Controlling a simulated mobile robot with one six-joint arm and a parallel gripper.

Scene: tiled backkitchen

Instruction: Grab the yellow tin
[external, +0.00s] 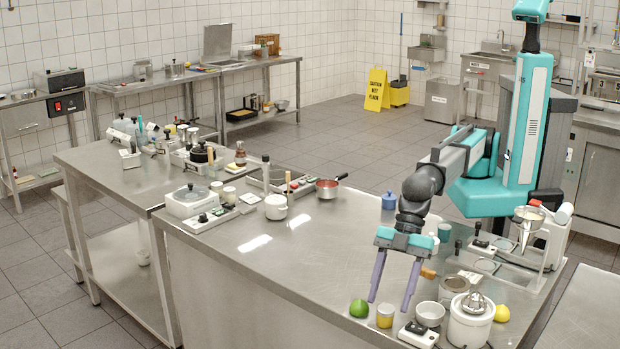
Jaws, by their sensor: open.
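The yellow tin (385,316) stands upright near the front edge of the steel counter, a small cylinder with a yellow band and a pale top. A green lime (359,308) lies just left of it. My gripper (388,306) points down, with two long purple fingers spread wide apart. In this view the tin shows between the fingertips, a little below them. I cannot tell how high the fingertips are above the counter or whether they are level with the tin in depth. Nothing is held.
Right of the tin are a black-and-white device (418,334), a white bowl (430,314), a white juicer (471,321) and a lemon (501,313). A blue jar (389,201) and a red pan (327,188) stand farther back. The counter (300,255) left of the lime is clear.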

